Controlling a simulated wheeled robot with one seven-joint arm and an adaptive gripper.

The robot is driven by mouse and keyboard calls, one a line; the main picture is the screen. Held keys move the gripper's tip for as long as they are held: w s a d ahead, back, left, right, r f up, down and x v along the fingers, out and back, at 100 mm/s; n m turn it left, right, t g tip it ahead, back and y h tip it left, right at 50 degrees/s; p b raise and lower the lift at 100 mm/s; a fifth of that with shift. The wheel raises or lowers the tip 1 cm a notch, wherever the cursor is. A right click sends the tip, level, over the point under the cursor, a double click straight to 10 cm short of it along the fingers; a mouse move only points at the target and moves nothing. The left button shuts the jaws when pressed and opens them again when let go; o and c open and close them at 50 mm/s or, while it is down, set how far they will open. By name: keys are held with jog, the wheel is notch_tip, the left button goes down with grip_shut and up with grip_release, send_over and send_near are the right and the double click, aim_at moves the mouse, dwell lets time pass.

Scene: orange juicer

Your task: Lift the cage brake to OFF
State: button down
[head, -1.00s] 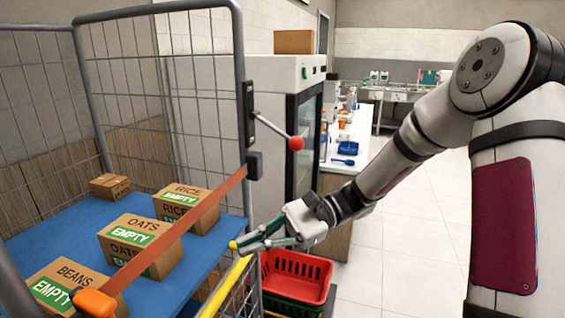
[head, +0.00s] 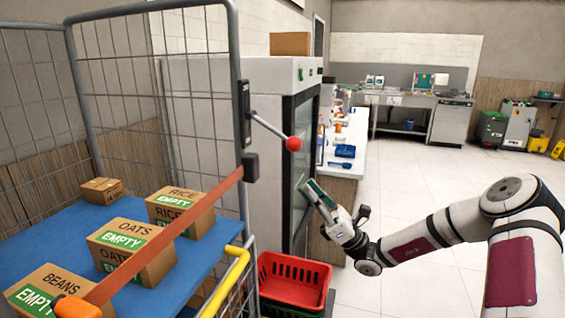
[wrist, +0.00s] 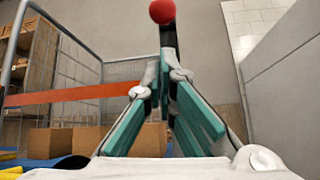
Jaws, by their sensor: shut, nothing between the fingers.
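The cage brake is a dark lever plate (head: 243,112) on the cage's right post, with a metal rod and a red ball (head: 293,143) at its end. The rod slopes down to the right. My gripper (head: 310,186) is shut and empty, pointing up and left, a little below and to the right of the red ball and apart from it. In the wrist view the red ball (wrist: 162,11) shows at the top, beyond and above my fingertips (wrist: 168,60). The rod runs behind the ball there and is mostly hidden.
An orange strap (head: 170,237) crosses the cage front, before cartons (head: 135,247) on a blue shelf (head: 60,232). A yellow bar (head: 232,275) and red basket (head: 292,282) are below. A fridge (head: 302,120) stands behind the lever.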

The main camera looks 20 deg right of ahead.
aim_at(275, 130)
jog(key=shift+r, duration=0.15)
jog(key=p+x, duration=0.2)
jog(key=x, duration=0.7)
jog(key=shift+w+a+r, duration=0.15)
jog(key=shift+a+r, duration=0.1)
jog(key=shift+a, duration=0.05)
jog(key=shift+d, duration=0.1)
